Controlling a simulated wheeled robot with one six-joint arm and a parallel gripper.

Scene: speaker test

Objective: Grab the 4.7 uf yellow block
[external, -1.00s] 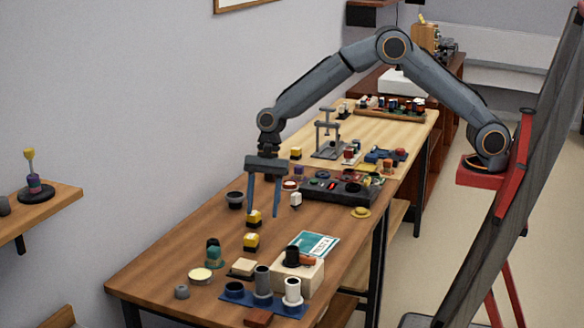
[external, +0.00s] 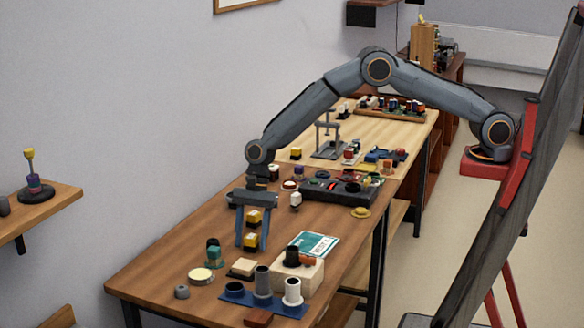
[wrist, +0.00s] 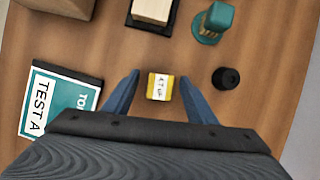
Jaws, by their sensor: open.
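A yellow block (wrist: 160,86) with a white label that seems to read 4.7 uF sits between my finger tips in the wrist view. In the external view, the nearer yellow block (external: 251,241) appears to be this one, on the wooden table. A second, similar yellow block (external: 254,216) stands just behind it, seen between my fingers; the wrist view does not show it. My gripper (external: 251,246) points down, open, with one finger on each side of the nearer block. I see gaps between the block and both fingers.
A small black cylinder (wrist: 226,78) stands right of the block in the wrist view, near a teal piece (wrist: 212,22). A teal-and-white booklet (wrist: 60,100) lies to the left. A pale block on a dark base (wrist: 152,10) stands ahead. Bare wood surrounds the yellow block.

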